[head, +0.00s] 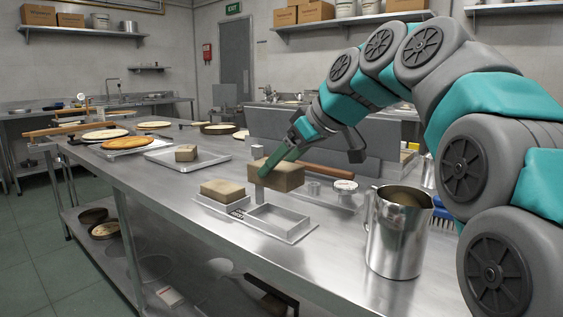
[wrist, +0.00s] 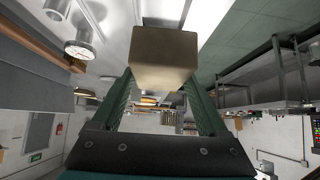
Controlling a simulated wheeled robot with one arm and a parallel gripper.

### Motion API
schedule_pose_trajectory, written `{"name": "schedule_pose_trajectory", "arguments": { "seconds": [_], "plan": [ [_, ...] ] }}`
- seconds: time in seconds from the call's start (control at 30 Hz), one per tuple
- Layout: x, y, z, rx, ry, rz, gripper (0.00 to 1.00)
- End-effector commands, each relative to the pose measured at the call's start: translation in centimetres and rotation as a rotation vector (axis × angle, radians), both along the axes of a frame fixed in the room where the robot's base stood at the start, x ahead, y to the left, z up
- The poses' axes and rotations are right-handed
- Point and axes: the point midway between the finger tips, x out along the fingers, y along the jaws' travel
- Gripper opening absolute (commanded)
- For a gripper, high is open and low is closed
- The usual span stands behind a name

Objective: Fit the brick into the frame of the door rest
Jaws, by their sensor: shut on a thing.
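My gripper (head: 277,165) is shut on a tan brick (head: 284,176) and holds it up over the table, behind the door rest. The brick also shows between the green fingers in the wrist view (wrist: 164,57). The door rest is a flat metal plate with two rectangular frames. Its right frame (head: 283,234) looks empty. Its left frame (head: 212,203) has another tan brick (head: 223,190) in it. The held brick is apart from the rest. The far gripper finger is partly hidden by the brick in the head view.
A steel pitcher (head: 396,235) stands at the right front, close to my arm. A tray (head: 190,161) with another brick (head: 186,152) lies to the left. A grey panel (head: 335,150) stands behind. Trays of flatbread (head: 124,143) lie farther left. The table's front edge runs bare.

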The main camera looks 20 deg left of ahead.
Motion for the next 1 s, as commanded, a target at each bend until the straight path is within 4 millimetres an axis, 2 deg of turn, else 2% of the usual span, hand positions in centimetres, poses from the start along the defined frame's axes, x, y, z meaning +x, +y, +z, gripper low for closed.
{"name": "schedule_pose_trajectory", "arguments": {
  "seconds": [0.17,0.73,1.0],
  "plan": [
    [-0.1,-0.1,-0.1,0.002,-0.004,0.001,0.00],
    [0.0,-0.1,-4.9,0.000,0.001,0.001,0.00],
    [-0.1,-0.1,-5.8,0.001,0.000,0.001,0.00]
  ]
}}
